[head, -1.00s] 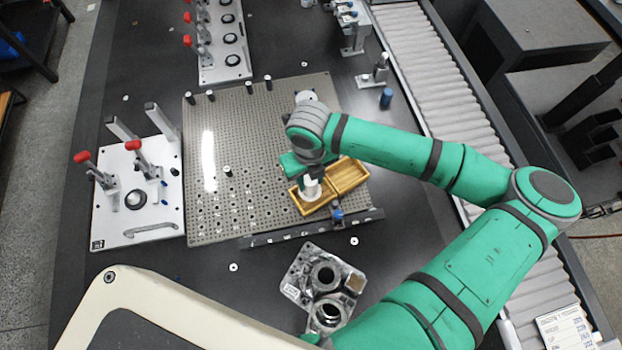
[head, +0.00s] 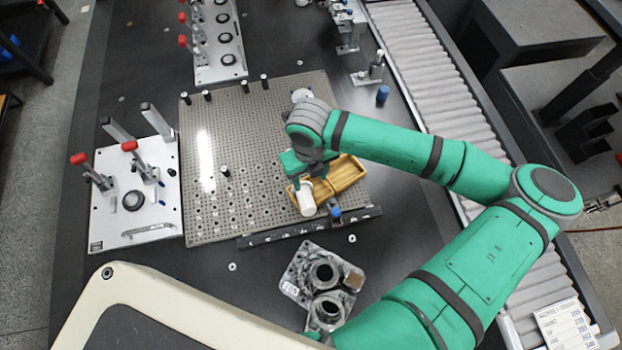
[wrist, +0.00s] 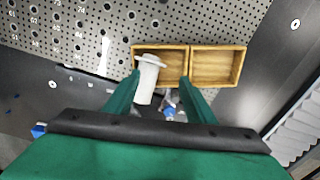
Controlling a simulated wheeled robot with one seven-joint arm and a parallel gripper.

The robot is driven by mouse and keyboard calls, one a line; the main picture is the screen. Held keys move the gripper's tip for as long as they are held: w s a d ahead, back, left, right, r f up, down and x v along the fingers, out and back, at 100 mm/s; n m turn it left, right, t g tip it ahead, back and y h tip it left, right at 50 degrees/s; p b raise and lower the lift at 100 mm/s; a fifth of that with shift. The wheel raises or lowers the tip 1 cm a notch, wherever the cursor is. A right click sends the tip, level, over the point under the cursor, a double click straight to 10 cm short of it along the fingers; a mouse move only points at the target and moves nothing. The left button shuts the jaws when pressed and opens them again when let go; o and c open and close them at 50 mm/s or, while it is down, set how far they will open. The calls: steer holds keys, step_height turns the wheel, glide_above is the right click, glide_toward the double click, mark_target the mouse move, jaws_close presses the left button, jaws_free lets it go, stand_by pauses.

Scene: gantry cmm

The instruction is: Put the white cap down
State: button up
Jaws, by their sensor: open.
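The white cap (head: 306,200) is a white cylinder with a wider flanged end. It lies tilted at the near-left edge of the wooden two-compartment box (head: 352,184). In the wrist view the cap (wrist: 147,82) is between my open fingers, closer to the left one, with its flange over the wall of the left compartment. I cannot tell whether it touches the finger or what it rests on. My gripper (wrist: 161,84) is open at the near side of the box (wrist: 217,84). In the head view my gripper (head: 304,177) partly hides the box's left compartment.
The box stands on a grey perforated plate (head: 230,130) with a dark rail (head: 290,232) along its near edge. A blue-topped part (head: 336,212) is beside the cap. A metal casting (head: 322,280) lies nearer. A clamp fixture plate (head: 135,205) is at left.

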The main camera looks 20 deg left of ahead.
step_height(320, 180, up, 10)
steer(key=shift+f, duration=0.25)
